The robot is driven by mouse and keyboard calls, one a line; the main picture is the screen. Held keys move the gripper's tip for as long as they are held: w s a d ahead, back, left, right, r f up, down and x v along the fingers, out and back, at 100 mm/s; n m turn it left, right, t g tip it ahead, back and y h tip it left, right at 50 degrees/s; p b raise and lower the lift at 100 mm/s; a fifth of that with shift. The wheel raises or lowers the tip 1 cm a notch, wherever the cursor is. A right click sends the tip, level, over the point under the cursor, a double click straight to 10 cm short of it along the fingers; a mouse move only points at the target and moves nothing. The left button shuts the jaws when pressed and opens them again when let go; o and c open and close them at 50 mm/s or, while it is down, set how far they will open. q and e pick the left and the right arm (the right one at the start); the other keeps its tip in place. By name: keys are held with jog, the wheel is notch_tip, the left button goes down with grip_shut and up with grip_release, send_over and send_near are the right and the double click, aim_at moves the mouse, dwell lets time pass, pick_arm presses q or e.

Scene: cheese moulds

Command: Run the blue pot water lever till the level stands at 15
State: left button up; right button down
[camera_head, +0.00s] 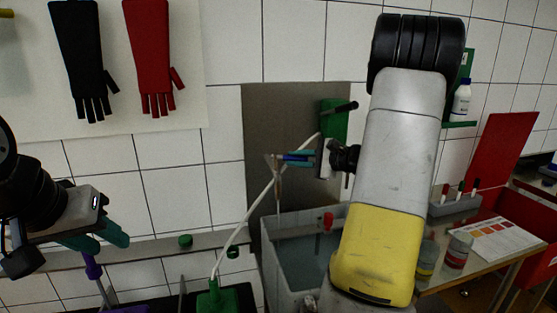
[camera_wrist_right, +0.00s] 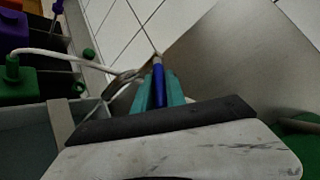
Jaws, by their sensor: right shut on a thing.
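My right gripper (camera_head: 302,157) is shut on the blue lever (camera_head: 292,158) in front of the grey metal wall plate. In the right wrist view the blue lever (camera_wrist_right: 158,86) lies between the teal fingers. A thin spout-like piece (camera_head: 278,185) hangs beside the lever, above a grey pot (camera_head: 270,262) holding greyish water. My right arm hides part of the pot, and no level marks can be read. My left gripper (camera_head: 96,238) hovers at the left, above a purple-handled tool; its teal fingers overlap, so its opening is unclear.
A white hose (camera_head: 241,223) runs from a green block (camera_head: 214,298) towards the lever area. Black and red gloves (camera_head: 152,50) hang on the wall. At right are a marker rack (camera_head: 455,206), jars, a colour chart (camera_head: 490,239) and a red panel (camera_head: 508,150).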

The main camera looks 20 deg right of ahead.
jog(key=shift+w+d+n+g+y, duration=0.3)
jog(key=shift+n+g+y, duration=0.2)
jog(key=shift+y, duration=0.1)
jog(key=shift+w+d+n+g+y, duration=0.15)
jog(key=shift+w+n+g+y, duration=0.15)
jog(key=shift+n+g+y, duration=0.15)
jog(key=shift+w+d+n+g+y, duration=0.1)
jog(key=shift+w+n+g+y, duration=0.3)
jog(key=shift+n+g+y, duration=0.35)
jog(key=shift+w+d+n+g+y, duration=0.1)
jog(key=shift+w+n+g+y, duration=0.35)
jog(key=shift+n+g, duration=0.4)
jog(key=shift+s, duration=0.1)
jog(key=c, duration=1.4)
grip_release()
jog(key=shift+o, duration=0.2)
jog(key=v, duration=0.7)
jog(key=shift+s+d, duration=0.15)
jog(key=shift+d, duration=0.15)
